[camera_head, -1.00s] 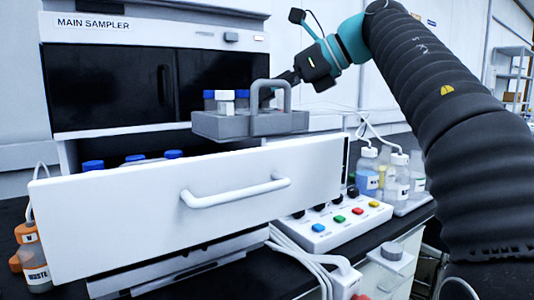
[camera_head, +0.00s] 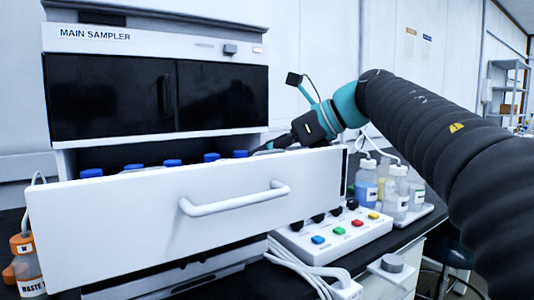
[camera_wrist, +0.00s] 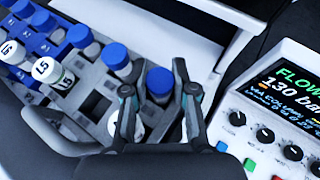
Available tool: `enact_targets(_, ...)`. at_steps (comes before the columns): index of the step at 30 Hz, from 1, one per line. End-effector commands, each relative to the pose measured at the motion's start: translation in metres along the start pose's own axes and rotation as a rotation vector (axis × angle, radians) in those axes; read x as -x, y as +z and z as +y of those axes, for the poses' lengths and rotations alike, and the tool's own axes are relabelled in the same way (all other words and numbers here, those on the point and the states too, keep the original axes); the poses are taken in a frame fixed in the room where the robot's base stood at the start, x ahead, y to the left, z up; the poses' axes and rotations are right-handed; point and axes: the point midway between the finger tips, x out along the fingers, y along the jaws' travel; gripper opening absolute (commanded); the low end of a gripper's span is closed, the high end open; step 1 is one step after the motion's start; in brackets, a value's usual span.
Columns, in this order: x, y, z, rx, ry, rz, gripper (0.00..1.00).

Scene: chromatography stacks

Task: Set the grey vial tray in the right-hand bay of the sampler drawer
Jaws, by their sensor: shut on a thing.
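My gripper (camera_head: 268,147) reaches down behind the right part of the drawer's front panel, shut on the grey vial tray. In the wrist view my gripper (camera_wrist: 158,108) has its fingers low over the tray; my wrist hides much of the tray and the grip point. The grey vial tray (camera_wrist: 98,103) holds blue-capped vials. In the head view the tray's body is hidden behind the panel, and only blue caps (camera_head: 211,157) show above it. The open sampler drawer (camera_head: 100,215) hides its bay floor, so I cannot tell whether the tray is fully seated.
A button control box (camera_head: 335,236) and bottles (camera_head: 395,188) stand right of the drawer. The sampler cabinet (camera_head: 155,95) rises behind. Cables lie below the drawer front.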

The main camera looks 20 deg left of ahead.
Motion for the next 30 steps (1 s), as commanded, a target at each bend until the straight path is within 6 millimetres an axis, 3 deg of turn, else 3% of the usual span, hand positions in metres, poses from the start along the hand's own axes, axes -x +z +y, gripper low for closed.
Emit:
enact_targets(9,-0.001,-0.002,0.0,0.0,0.0,-0.002,0.0)
enact_targets(10,-0.001,-0.001,0.0,0.0,0.0,0.0,0.34)
enact_targets(12,-0.001,-0.001,0.0,0.0,0.0,0.0,0.51)
enact_targets(23,0.001,0.001,0.0,0.0,0.001,0.001,0.51)
enact_targets(30,0.032,0.001,-0.001,-0.001,-0.004,-0.001,0.51)
